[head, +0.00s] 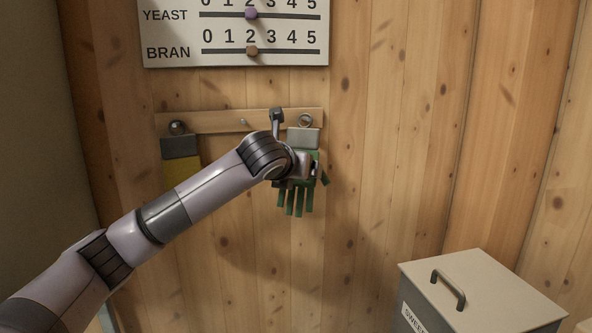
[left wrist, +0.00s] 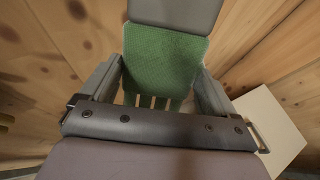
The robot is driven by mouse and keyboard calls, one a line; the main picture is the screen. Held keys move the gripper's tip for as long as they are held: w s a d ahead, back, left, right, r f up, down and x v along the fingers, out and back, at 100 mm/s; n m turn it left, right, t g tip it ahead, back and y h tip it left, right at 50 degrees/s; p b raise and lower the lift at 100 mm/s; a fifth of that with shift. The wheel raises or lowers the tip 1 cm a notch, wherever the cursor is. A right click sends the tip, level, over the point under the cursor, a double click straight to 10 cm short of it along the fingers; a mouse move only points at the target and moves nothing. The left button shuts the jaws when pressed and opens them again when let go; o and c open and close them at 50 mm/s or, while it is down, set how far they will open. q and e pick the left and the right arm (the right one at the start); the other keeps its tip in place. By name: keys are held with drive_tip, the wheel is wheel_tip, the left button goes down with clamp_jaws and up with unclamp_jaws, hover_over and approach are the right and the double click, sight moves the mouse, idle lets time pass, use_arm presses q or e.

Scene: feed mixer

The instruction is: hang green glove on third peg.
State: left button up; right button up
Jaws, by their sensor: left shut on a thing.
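The green glove (head: 298,198) hangs fingers down at the right end of the peg rail, its grey cuff (head: 303,138) uppermost. A ring above the cuff shows at the third peg (head: 305,120); I cannot tell whether it is around the peg or in front of it. My left gripper (head: 300,174) is shut on the glove below the cuff and hides part of it. In the left wrist view the green glove (left wrist: 163,62) sits between the two fingers of the left gripper (left wrist: 158,85). My right gripper is not in view.
The wooden rail (head: 212,122) is on the plank wall. Its middle peg (head: 243,122) is bare. A yellow glove (head: 182,172) hangs at the left peg, partly behind my arm. A board with sliders (head: 235,35) is above. A grey lidded bin (head: 480,290) stands lower right.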

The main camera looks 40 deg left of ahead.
use_arm(q)
drive_tip(key=o, duration=0.8)
drive_tip(key=shift+p+v, duration=0.7)
drive_tip(key=shift+v, duration=2.9)
